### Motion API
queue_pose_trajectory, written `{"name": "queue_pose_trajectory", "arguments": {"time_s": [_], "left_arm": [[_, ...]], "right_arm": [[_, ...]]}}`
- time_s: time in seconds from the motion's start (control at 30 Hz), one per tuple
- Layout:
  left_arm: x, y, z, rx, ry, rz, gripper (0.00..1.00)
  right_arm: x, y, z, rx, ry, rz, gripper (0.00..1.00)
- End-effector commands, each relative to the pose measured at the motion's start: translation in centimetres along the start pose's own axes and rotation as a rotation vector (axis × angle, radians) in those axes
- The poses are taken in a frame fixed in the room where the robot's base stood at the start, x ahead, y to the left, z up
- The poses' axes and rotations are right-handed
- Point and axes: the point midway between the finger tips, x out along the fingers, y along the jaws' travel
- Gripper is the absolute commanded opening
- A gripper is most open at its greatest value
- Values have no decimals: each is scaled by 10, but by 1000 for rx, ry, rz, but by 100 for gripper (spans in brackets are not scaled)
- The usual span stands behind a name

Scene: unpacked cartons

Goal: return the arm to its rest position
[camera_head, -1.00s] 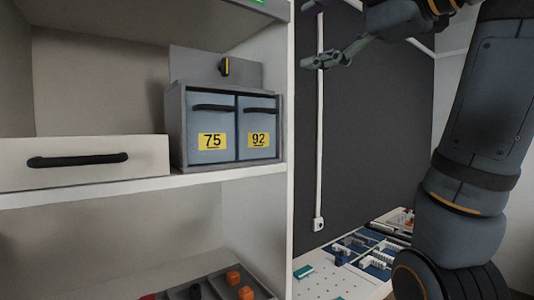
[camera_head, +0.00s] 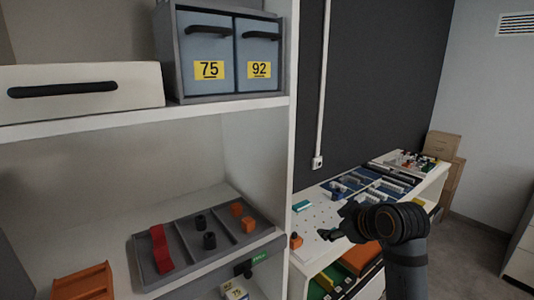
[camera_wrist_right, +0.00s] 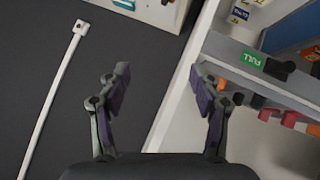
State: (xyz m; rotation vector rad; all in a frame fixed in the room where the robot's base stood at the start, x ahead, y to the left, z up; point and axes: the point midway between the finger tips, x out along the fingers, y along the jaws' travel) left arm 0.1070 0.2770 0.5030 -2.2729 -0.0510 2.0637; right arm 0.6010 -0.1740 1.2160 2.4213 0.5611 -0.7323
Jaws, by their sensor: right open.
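My right gripper (camera_head: 340,222) shows in the head view at the lower right, in front of the low white bench with its pegboard top. My dark right arm comes in below it from the bottom edge. In the right wrist view the gripper (camera_wrist_right: 160,100) has its two fingers wide apart with nothing between them. Beyond the fingers are the dark wall panel and the edge of the white shelf. My left gripper is not in view.
The white shelf unit (camera_head: 292,130) stands at left, with drawers 75 (camera_head: 207,50) and 92 (camera_head: 258,50) on top. A grey divided tray (camera_head: 182,268) holds red, black and orange parts. Cardboard boxes (camera_head: 443,145) stand at the back right. Floor at right is clear.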

Motion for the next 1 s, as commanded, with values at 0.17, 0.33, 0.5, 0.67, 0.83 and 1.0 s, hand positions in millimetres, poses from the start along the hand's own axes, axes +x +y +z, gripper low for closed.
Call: {"name": "queue_pose_trajectory", "arguments": {"time_s": [0.17, 0.33, 0.5, 0.67, 0.83, 1.0], "left_arm": [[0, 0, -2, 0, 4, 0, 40], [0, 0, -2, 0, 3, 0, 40], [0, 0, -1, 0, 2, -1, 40], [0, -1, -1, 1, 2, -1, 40], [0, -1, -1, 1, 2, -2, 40], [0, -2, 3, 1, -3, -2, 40]], "right_arm": [[21, -72, 143, 243, -239, -18, 64], [5, -126, 234, 401, -408, -1, 64], [-21, -165, 293, 500, -533, 22, 64], [-48, -194, 333, 569, -626, 45, 64], [-36, -211, 371, 604, -681, 56, 64], [6, -226, 416, 610, -704, 49, 64]]}}
